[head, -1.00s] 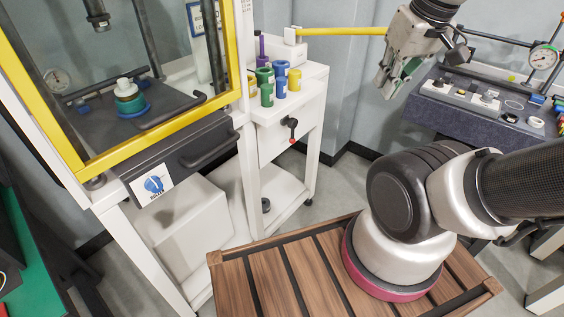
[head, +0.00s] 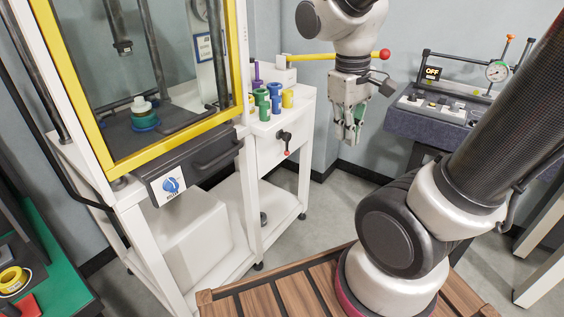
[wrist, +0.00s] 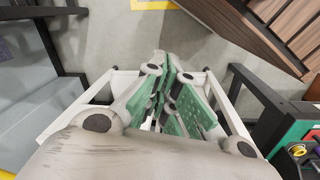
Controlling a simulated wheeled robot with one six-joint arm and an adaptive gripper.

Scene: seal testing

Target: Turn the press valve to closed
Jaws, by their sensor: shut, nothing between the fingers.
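The press valve (head: 284,137), a small black fitting with a red-tipped handle, is on the front of the white side cabinet beside the press. In the head view the red tip points down. My gripper (head: 350,137) is to the right of the valve, pointing down and apart from it. Its fingers are shut and hold nothing. In the wrist view the green-padded gripper fingers (wrist: 172,112) fill the middle; I cannot make out the valve there.
The press (head: 160,160) has a yellow-framed guard and a blue dial. Coloured cylinders (head: 273,100) stand on the cabinet top, and a yellow lever with a red ball (head: 385,54) reaches behind my arm. A bench with an OFF sign (head: 432,73) stands at right.

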